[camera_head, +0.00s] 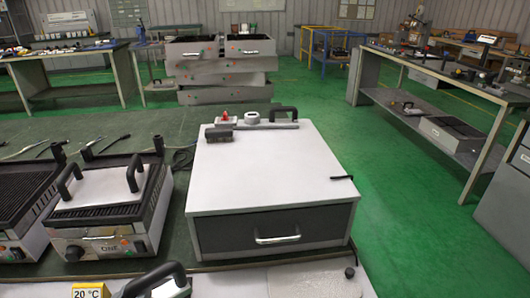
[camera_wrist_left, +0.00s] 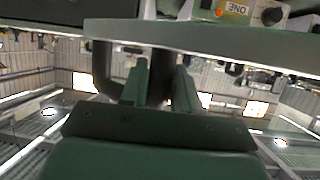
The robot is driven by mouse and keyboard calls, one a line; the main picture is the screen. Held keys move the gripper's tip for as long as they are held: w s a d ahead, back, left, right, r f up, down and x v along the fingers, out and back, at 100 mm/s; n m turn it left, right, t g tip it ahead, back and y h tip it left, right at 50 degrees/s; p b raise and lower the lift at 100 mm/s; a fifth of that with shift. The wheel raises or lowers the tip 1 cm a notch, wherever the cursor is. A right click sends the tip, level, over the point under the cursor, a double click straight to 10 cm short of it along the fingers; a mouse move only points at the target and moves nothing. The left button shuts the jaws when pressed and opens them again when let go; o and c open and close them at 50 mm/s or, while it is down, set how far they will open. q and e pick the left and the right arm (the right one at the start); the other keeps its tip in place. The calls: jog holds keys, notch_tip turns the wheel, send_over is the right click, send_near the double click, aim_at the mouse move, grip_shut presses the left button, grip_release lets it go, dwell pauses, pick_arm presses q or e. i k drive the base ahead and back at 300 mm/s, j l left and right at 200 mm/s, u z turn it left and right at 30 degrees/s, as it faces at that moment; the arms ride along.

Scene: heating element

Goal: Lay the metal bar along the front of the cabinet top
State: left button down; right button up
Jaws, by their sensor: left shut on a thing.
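The cabinet (camera_head: 268,175) has a pale flat top and a dark drawer with a silver handle. Its front strip is mostly bare. In the left wrist view, which is upside down, a long grey bar (camera_wrist_left: 220,38) runs across the top, with a black loop handle (camera_wrist_left: 101,70) on it. My left gripper (camera_wrist_left: 162,78) is shut there, its fingers at one side of the loop; the exact contact is partly hidden. In the head view a black handle (camera_head: 158,278) shows at the bottom edge, but no gripper can be made out there. My right gripper is not in view.
Contact grills (camera_head: 105,215) stand at the left. Green floor (camera_head: 400,215) is clear at the right.

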aim_at(272, 178)
jog(key=i+l, duration=0.1)
jog(key=l, duration=0.2)
jog(key=i+l, duration=0.1)
jog(key=l, duration=0.25)
jog(key=i+l, duration=0.1)
jog(key=l, duration=0.2)
jog(key=i+l, duration=0.15)
jog(key=l, duration=0.2)
